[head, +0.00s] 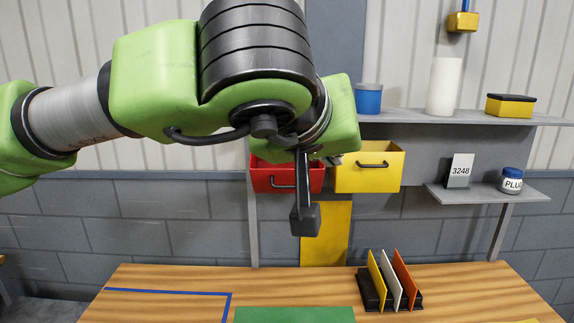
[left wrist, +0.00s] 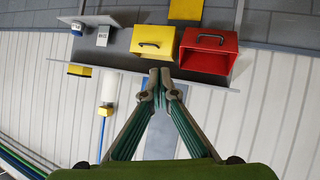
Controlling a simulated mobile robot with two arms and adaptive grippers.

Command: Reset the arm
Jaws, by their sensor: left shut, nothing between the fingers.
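My left arm reaches in from the left in the head view, green and grey, high above the wooden table (head: 460,290). My right gripper is in neither view.
The shelf (head: 410,117) bears a blue tub (head: 368,100), a white cylinder (head: 443,87) and a yellow box (head: 510,106). A rack with colored panels (head: 376,284) stands on the table near a green mat (head: 295,315). Blue tape marks the left tabletop.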

